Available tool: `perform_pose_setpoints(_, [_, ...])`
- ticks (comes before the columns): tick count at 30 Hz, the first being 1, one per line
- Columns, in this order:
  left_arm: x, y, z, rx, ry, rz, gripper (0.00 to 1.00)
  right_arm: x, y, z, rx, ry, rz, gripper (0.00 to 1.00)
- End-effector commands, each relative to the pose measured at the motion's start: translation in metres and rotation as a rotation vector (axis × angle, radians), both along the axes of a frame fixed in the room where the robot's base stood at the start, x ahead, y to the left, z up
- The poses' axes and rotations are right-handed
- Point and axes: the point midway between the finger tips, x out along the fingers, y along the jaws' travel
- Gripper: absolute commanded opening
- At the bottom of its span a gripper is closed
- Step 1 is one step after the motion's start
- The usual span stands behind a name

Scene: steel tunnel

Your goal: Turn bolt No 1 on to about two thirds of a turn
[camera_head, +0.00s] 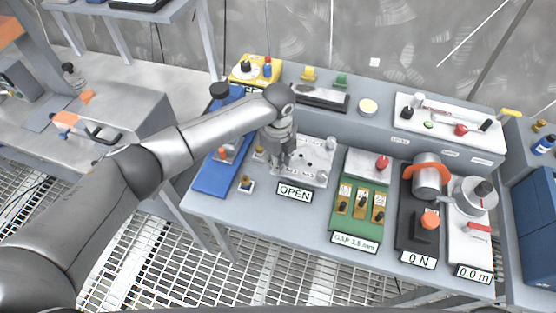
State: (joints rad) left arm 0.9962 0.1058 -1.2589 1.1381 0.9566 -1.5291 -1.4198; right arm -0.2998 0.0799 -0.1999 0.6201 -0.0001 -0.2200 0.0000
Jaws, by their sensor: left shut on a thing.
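A light grey plate (309,157) with small dark holes lies on the bench behind the OPEN label (295,193). Silver bolt heads show at its right side, one at the back (331,143) and one at the front (323,177). My left gripper (283,167) points down at the plate's left part and is shut on a bolt there. The gripper mostly hides this bolt, and I cannot read a number on it. My right gripper is not in view.
Left of the plate are a blue board (212,179) and a small brass piece (246,184). To the right stand a green gap board (346,217), a black force stand (405,232) and a white dial unit (473,245). A raised shelf with parts runs behind.

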Motion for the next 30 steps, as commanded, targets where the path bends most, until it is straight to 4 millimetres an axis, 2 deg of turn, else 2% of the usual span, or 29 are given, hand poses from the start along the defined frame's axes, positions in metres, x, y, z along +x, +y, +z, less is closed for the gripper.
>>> perform_pose_setpoints(18, [0.001,-0.002,0.001,-0.003,-0.003,-0.557,0.04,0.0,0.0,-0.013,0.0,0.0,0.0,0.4])
perform_pose_setpoints(30, [0.001,-0.002,0.002,-0.001,-0.003,-0.751,0.04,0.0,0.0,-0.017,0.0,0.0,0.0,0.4])
